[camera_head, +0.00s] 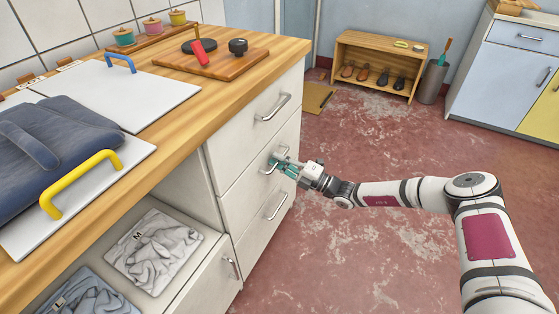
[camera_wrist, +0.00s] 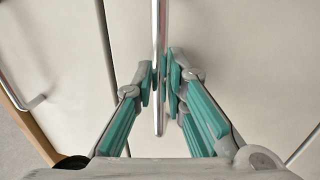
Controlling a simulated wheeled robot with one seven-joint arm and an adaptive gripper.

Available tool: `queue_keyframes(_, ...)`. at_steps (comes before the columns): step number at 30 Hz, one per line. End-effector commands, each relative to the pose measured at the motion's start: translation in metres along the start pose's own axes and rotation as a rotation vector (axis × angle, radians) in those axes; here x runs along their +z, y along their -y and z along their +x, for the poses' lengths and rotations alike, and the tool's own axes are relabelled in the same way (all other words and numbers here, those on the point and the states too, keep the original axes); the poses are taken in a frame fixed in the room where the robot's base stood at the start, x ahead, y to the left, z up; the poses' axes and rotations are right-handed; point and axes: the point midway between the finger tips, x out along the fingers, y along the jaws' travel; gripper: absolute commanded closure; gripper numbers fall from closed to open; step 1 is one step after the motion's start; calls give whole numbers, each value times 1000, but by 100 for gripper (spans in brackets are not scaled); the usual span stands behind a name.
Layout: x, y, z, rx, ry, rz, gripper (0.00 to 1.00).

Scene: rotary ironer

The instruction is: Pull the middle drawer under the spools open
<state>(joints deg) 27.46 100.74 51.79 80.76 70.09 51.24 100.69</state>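The middle drawer (camera_head: 240,192) is one of three white drawer fronts stacked under the wooden worktop. Its front looks flush with the drawers above and below. My gripper (camera_head: 277,163) is at its metal bar handle (camera_head: 268,170). In the wrist view the handle (camera_wrist: 159,30) runs upright in the picture between my teal finger pads. The pads are closed in on both sides of the bar and seem to touch it. The spools, teal (camera_head: 123,36), red (camera_head: 152,27) and yellow (camera_head: 177,18), stand on a wooden rack at the back of the worktop.
The top drawer handle (camera_head: 273,108) and bottom drawer handle (camera_head: 277,206) stick out above and below. A low compartment with folded grey cloths (camera_head: 155,250) is at the left. The red floor (camera_head: 365,250) before the drawers is clear. A shoe rack (camera_head: 380,50) stands far back.

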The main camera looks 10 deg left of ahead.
Motion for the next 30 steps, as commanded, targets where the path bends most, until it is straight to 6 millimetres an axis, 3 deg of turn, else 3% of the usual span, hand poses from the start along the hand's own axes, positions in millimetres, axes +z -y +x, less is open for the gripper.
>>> queue_keyframes(11,0,0,-4,-2,0,0,100)
queue_keyframes(17,1,-6,-29,-3,2,-1,100)
queue_keyframes(23,2,-17,-84,-5,4,-2,100)
queue_keyframes(30,2,-32,-168,-6,4,-2,100)
